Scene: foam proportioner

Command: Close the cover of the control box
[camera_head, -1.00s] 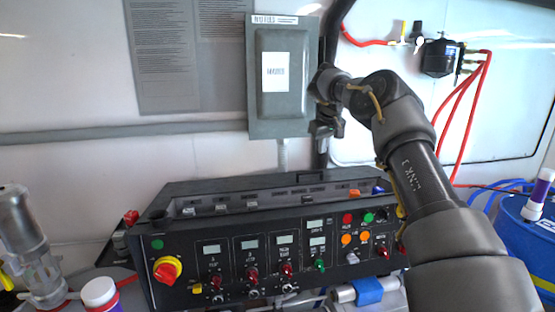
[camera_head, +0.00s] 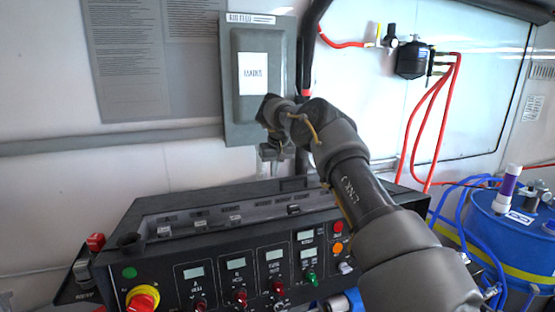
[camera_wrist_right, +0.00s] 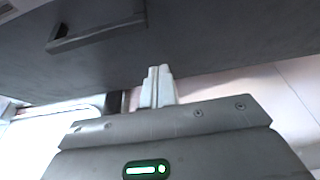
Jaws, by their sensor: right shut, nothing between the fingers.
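The grey control box (camera_head: 236,121) labelled "MAINS" hangs on the wall left of my right arm. Its raised cover (camera_head: 258,50) carries a white label and appears to lie flat on the box; any small gap cannot be told. My right gripper (camera_head: 270,160) is at the box's lower right corner, partly hidden by my wrist. In the right wrist view the gripper (camera_wrist_right: 157,85) is shut and empty, its fingertips close to a dark grey surface; contact cannot be told. My left gripper is out of view.
A black control panel (camera_head: 160,255) with knobs and displays stands below the box. A dark pipe (camera_head: 307,60) runs up beside the box's right side. Red hoses (camera_head: 425,120) and a blue drum (camera_head: 490,232) are at the right.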

